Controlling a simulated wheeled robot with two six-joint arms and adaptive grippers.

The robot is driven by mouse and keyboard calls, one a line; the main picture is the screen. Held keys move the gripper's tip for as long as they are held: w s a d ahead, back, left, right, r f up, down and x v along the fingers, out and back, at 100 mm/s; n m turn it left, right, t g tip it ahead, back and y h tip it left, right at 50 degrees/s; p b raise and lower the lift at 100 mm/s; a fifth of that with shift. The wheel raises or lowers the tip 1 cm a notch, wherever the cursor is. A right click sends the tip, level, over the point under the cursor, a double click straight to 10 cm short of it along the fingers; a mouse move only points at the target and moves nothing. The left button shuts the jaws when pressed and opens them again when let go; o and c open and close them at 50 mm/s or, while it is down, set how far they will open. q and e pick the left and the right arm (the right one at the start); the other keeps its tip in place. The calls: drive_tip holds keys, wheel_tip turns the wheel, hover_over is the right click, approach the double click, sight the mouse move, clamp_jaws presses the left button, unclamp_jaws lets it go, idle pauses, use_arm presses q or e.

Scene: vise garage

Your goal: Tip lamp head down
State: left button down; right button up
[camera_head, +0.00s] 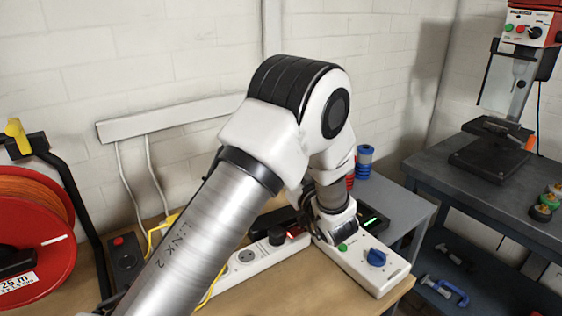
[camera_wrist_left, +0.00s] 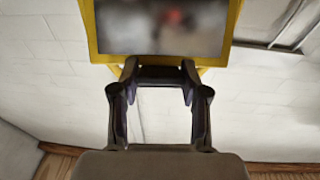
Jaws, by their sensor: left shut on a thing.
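The lamp head (camera_wrist_left: 165,28), a yellow frame around a dark, blurred face, fills the top of the left wrist view. My left gripper (camera_wrist_left: 160,68) has its two fingers at the lower edge of the yellow frame and is shut on the lamp head. The exact contact is hard to make out. In the head view my left arm comes in from the left, bends high and reaches down beyond the bench; it hides the gripper's fingers and most of what lies behind. A yellow piece (camera_head: 160,224) shows left of the arm; I cannot tell whether it belongs to the lamp. My right gripper is not in view.
A white control box (camera_head: 362,262) with a green button and blue knob stands beside my wrist. A power strip (camera_head: 262,258) lies near it. A red cable reel (camera_head: 35,225) is at the left. Spools (camera_head: 363,160) stand behind. A drill press (camera_head: 495,150) is at the right.

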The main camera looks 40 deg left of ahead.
use_arm(q)
drive_tip(key=shift+s+f, duration=0.1)
drive_tip(key=shift+f, duration=0.45)
drive_tip(key=c, duration=1)
unclamp_jaws()
drive_tip(key=o, duration=0.4)
drive_tip(key=shift+o, duration=0.2)
drive_tip(key=shift+a, duration=0.25)
drive_tip(key=shift+d, duration=0.3)
drive_tip(key=v, duration=0.7)
